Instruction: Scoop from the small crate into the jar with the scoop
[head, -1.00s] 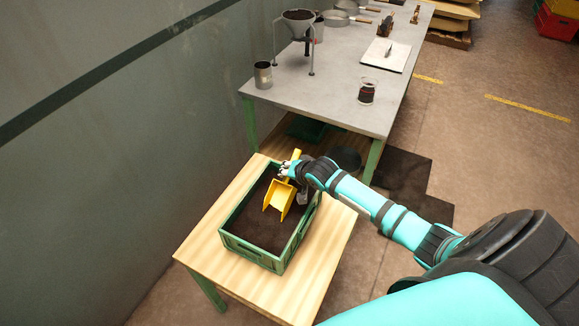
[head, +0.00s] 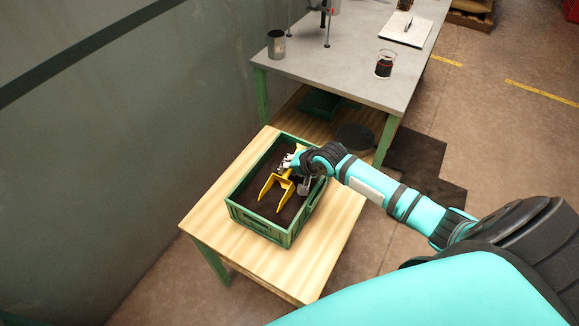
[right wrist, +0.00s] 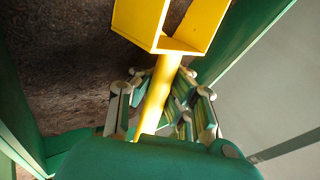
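The yellow scoop (head: 277,192) is inside the small green crate (head: 259,228), its open end low at the dark granular fill (head: 265,207). My right gripper (head: 291,163) is shut on the scoop's handle at the crate's far right part. In the right wrist view the handle (right wrist: 157,95) runs between the fingers (right wrist: 165,105), and the scoop's bowl is cut off by the top edge. How deep the scoop's lip sits is hard to tell. The glass jar (head: 384,64) stands on the grey table with dark contents in it. My left gripper is out of view.
The crate stands on a light wooden table (head: 205,225). The grey table (head: 345,85) behind it carries a metal can (head: 276,45), stand legs and a white board (head: 405,30). A wall (head: 100,150) is close on the left. A dark round thing (head: 355,137) sits below the grey table.

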